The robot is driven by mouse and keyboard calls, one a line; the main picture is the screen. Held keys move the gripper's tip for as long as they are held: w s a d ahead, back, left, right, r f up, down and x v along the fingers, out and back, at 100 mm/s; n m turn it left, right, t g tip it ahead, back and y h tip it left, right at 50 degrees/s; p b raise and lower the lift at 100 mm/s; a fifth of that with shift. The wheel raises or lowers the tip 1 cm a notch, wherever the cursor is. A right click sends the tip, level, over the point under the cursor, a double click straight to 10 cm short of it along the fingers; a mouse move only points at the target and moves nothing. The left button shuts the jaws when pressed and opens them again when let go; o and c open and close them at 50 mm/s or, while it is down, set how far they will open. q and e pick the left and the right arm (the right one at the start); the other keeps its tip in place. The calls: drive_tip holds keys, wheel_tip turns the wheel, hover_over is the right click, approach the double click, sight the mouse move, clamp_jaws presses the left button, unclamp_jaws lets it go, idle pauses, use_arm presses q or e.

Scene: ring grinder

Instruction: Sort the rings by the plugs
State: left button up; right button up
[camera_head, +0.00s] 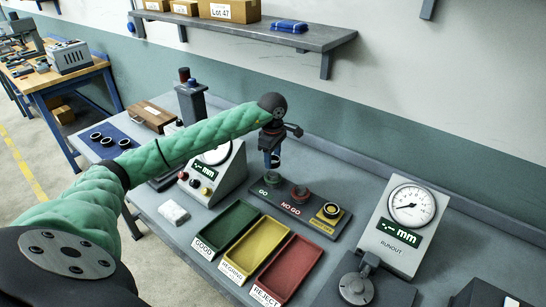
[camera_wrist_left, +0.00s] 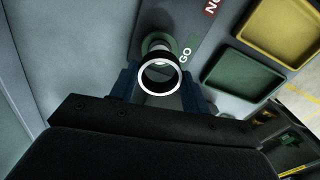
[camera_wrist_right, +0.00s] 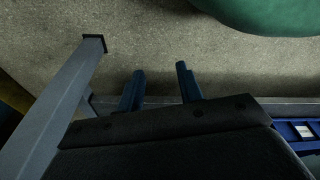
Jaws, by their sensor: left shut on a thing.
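My left gripper (camera_head: 272,160) is shut on a dark ring, which shows in the left wrist view (camera_wrist_left: 160,56) with a bright rim. It is just above the green GO plug (camera_head: 271,179); I cannot tell whether ring and plug touch. The red NO GO plug (camera_head: 300,192) is beside it, and a yellow-based stand (camera_head: 331,213) is at the end of the plate. Three dark rings (camera_head: 106,141) lie on a blue mat (camera_head: 87,140). Green GOOD (camera_head: 225,229), yellow REGRIND (camera_head: 256,248) and red REJECT (camera_head: 288,270) trays look empty. My right gripper (camera_wrist_right: 160,70) is open and empty.
A dial gauge box (camera_head: 214,175) stands left of the plugs; a RUNOUT gauge (camera_head: 403,222) stands to the right. A white block (camera_head: 173,213) lies left of the trays. A wall shelf (camera_head: 262,34) hangs above the bench. My right gripper is over the floor, near a grey bar (camera_wrist_right: 72,90).

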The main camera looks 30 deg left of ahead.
sight(273, 174)
use_arm(q)
drive_tip(key=shift+d+f, duration=0.1)
drive_tip(key=shift+f, duration=1.35)
drive_tip(key=shift+f+b, duration=0.3)
drive_tip(key=shift+f, duration=0.25)
drive_tip(key=shift+f+b, duration=0.3)
drive_tip(key=shift+b, duration=0.1)
drive_tip(key=shift+f+b, duration=0.45)
drive_tip(key=shift+f, duration=0.15)
drive_tip(key=o, duration=1.2)
drive_tip(key=shift+r+b, duration=0.35)
drive_tip(key=shift+b, duration=0.05)
wheel_tip(273, 174, up, 5)
drive_tip(key=shift+r+b, duration=0.2)
drive_tip(key=shift+b, duration=0.9)
drive_tip(key=shift+r, duration=0.8)
use_arm(e)
drive_tip(key=w+a+r, duration=0.2)
drive_tip(key=r, duration=0.4)
drive_tip(key=w+a+r+g, duration=0.1)
drive_tip(key=a+r, duration=0.1)
drive_tip(key=r, duration=0.4)
drive_tip(key=shift+w, duration=0.4)
